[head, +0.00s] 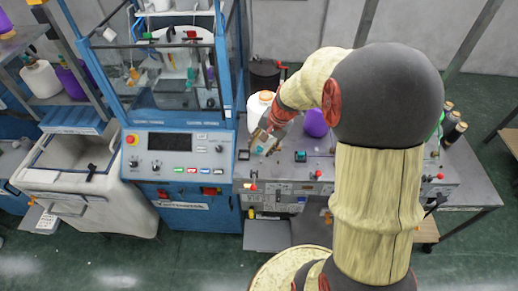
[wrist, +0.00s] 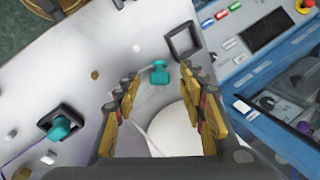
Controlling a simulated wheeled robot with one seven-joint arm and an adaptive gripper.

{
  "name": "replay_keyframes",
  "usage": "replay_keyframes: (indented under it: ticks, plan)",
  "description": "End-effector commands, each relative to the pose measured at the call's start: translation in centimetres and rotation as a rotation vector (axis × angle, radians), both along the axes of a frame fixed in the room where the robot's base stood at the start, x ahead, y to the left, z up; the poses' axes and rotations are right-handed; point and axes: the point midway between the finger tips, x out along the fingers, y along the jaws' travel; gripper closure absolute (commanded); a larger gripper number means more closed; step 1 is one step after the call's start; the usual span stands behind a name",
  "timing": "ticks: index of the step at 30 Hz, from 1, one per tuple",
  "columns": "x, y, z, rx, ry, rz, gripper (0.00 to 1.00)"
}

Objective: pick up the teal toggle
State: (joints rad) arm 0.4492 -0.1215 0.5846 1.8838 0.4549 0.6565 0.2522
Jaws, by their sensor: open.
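A teal toggle (wrist: 160,74) lies on the grey bench top, between and just beyond my fingertips in the wrist view. My gripper (wrist: 161,86) is open above it, one finger on each side, with nothing held. In the head view my gripper (head: 264,143) hangs over the bench; I cannot make out this toggle clearly there. A second teal piece (wrist: 60,127) stands in a black square mount at the left of the wrist view; that mount also shows in the head view (head: 300,156).
An empty black square frame (wrist: 185,41) lies close to the toggle. The blue machine (head: 180,155) stands left of the bench.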

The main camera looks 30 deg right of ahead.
Motion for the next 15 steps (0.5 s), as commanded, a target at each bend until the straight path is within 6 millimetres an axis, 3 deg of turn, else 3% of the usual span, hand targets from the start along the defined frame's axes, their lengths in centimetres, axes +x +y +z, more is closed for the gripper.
replay_keyframes:
  ticks: [6, 15]
  plan:
    - [0.05, 0.01, -0.04, -0.001, -0.002, 0.001, 0.59]
    - [0.04, 0.01, -0.02, -0.001, -0.001, 0.001, 0.76]
